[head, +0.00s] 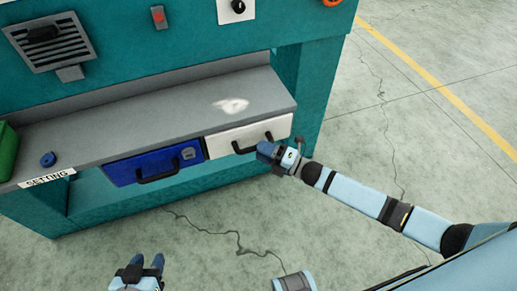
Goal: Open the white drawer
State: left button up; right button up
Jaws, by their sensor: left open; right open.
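The white drawer (222,142) sits under the right end of the grey shelf, and its front looks flush with the blue drawer beside it. Its dark bar handle (248,147) is on the front. My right gripper (266,152) is at the right end of this handle, with its arm coming in from the right. It is open; whether a finger touches or sits behind the handle cannot be told. My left gripper (146,266) is open and empty, low in the picture over the floor, well apart from the drawers.
A blue drawer (125,171) with a dark handle is left of the white one. The floor before the teal machine is clear.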

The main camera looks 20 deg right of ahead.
jog(key=shift+x, duration=0.95)
jog(key=shift+c, duration=0.2)
grip_shut()
jog(key=s+p, duration=0.5)
jog(key=s, duration=1.2)
jog(key=shift+s+d, duration=0.25)
jog(key=shift+d, duration=0.1)
jog(key=shift+o, duration=0.2)
grip_release()
jog(key=shift+w, duration=0.1)
pick_arm(q)
jog(key=shift+s+a+r, duration=0.1)
jog(key=shift+a+r, duration=0.15)
jog(key=shift+r, duration=0.5)
